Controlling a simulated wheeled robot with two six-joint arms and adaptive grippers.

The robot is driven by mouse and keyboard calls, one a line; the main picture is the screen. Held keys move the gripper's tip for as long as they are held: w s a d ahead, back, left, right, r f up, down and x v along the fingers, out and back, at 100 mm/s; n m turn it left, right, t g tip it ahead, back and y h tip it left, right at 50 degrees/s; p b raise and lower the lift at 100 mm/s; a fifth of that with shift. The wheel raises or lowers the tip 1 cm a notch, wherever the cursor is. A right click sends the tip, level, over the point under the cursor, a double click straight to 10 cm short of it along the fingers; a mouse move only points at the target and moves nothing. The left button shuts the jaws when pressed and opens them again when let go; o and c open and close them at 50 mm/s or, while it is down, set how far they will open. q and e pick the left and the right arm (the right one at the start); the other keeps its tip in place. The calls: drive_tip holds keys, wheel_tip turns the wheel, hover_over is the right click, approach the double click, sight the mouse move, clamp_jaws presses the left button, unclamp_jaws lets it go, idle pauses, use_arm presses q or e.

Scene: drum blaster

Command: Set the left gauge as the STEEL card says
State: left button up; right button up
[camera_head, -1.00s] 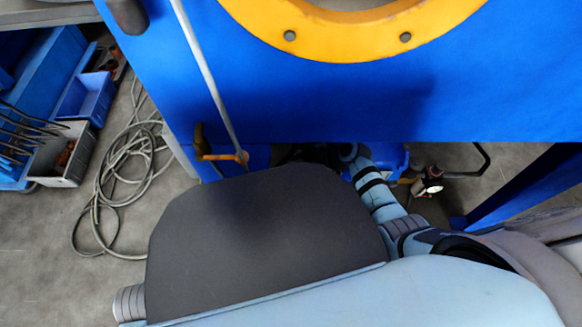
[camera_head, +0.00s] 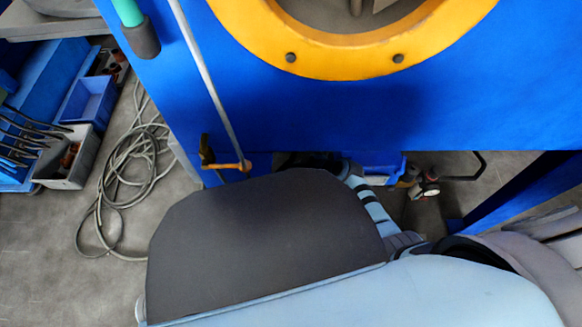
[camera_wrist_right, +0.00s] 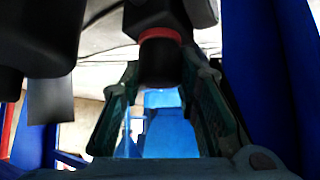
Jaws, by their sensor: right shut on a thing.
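In the right wrist view, the two fingers of my right gripper (camera_wrist_right: 168,72) are closed on either side of a black knob (camera_wrist_right: 160,62) with a red ring above it. The grip is shut on this knob. In the head view, my right arm reaches under the blue machine and its gripper is hidden there. A small gauge with a pale face (camera_head: 431,190) shows under the machine at the right; its reading is too small to tell, and I cannot tell whether it is the left gauge. No STEEL card shows. My left gripper is not in view.
The blue machine (camera_head: 300,115) with a yellow ring (camera_head: 345,62) fills the top. A grey rod with an orange handle (camera_head: 232,165) stands at its left. A coiled hose (camera_head: 125,180) and a grey bin (camera_head: 75,165) lie on the floor at left.

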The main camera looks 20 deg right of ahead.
drive_tip(key=o, duration=1.2)
drive_tip(key=shift+c, duration=0.2)
drive_tip(key=v, duration=1.2)
drive_tip(key=shift+s, duration=0.1)
